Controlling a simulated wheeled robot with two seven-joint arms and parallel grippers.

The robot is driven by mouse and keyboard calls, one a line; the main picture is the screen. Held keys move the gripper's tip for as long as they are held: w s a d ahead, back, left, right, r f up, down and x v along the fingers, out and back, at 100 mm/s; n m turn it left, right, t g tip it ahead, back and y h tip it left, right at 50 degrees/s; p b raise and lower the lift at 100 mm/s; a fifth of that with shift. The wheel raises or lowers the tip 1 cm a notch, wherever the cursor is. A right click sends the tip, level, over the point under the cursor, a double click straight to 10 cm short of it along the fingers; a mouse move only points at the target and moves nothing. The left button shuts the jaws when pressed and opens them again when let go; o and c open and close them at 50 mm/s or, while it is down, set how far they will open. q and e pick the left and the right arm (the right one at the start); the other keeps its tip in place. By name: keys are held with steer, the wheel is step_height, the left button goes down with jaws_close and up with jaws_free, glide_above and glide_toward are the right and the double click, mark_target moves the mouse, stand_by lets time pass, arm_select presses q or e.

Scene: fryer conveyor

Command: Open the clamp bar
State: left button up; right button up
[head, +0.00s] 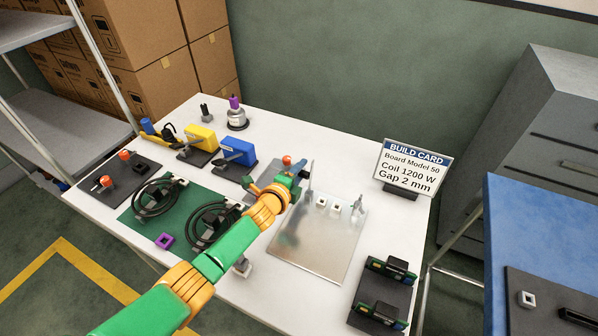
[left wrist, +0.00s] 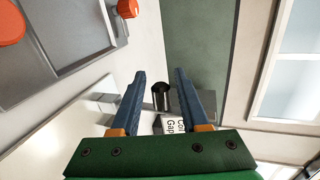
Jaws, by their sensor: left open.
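A grey fixture (head: 262,176) with an orange knob (head: 287,160) stands on the white table, partly hidden behind my left gripper. I cannot clearly make out which part is the clamp bar, or whether it is up or down. In the left wrist view a grey metal fixture (left wrist: 62,45) with a raised rim and orange knobs (left wrist: 128,8) fills the upper left. My left gripper (head: 297,172) is open and empty close to the orange knob. In the left wrist view its two blue fingers (left wrist: 160,75) stand apart, clear of the knobs. My right gripper is out of view.
A metal plate (head: 320,250) with small white blocks and uprights lies right of my left arm. Coiled cables lie on a green mat (head: 143,215). Yellow (head: 200,138) and blue (head: 237,151) devices stand behind. A build card (head: 412,165) stands at the right back.

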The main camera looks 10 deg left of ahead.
mark_target(298, 175)
arm_select(q)
steer(key=shift+o, duration=0.3)
steer(key=shift+s+a+r+p, duration=0.1)
steer(key=shift+s+r+p, duration=0.15)
steer(key=shift+p, duration=0.25)
steer(key=p+v, duration=0.2)
steer(key=v, duration=0.4)
steer(key=shift+s+f, duration=0.1)
steer(key=shift+s, duration=0.05)
